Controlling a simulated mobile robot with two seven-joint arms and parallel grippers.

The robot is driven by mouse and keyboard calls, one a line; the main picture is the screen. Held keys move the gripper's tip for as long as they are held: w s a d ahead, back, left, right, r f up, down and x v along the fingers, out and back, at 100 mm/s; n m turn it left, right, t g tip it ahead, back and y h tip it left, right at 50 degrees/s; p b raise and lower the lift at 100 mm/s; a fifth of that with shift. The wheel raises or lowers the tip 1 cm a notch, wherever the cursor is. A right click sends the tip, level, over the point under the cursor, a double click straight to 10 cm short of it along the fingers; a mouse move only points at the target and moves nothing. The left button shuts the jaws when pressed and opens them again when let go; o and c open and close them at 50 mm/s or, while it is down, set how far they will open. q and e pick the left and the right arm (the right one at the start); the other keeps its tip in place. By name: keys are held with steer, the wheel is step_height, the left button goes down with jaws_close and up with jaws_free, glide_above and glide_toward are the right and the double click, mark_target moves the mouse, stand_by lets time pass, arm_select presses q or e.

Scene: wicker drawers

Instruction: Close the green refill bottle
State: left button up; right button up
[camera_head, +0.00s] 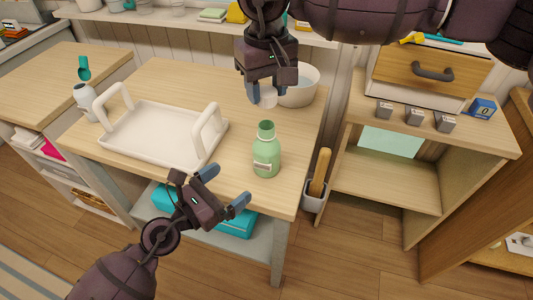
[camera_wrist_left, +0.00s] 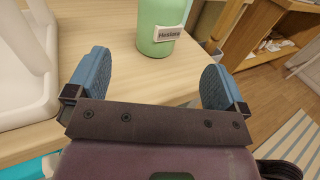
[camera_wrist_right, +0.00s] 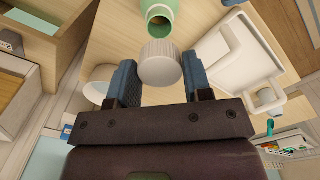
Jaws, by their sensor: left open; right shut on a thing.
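The green refill bottle (camera_head: 266,156) stands upright on the wooden table, its mouth open with no cap on it. It also shows in the left wrist view (camera_wrist_left: 160,25), with its label facing the camera, and in the right wrist view (camera_wrist_right: 158,14). My right gripper (camera_head: 266,96) is shut on a white round cap (camera_wrist_right: 161,62), held above the table behind the bottle and apart from it. The cap also shows in the head view (camera_head: 268,98). My left gripper (camera_head: 222,186) is open and empty at the table's front edge, in front of the bottle.
A white tray with two handles (camera_head: 150,140) lies left of the bottle. A white bowl (camera_head: 301,86) stands behind the right gripper. A grey bottle (camera_head: 84,100) is at the table's left. A holder with a wooden-handled tool (camera_head: 319,172) is beside the table's right edge.

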mark_target(257, 162)
arm_select(q)
steer(key=x, duration=1.2)
steer(key=shift+c, duration=0.5)
steer(key=c, duration=1.3)
arm_select(e)
steer(key=shift+f, duration=2.5)
steer(key=shift+f, duration=0.9)
steer(key=shift+f, duration=0.55)
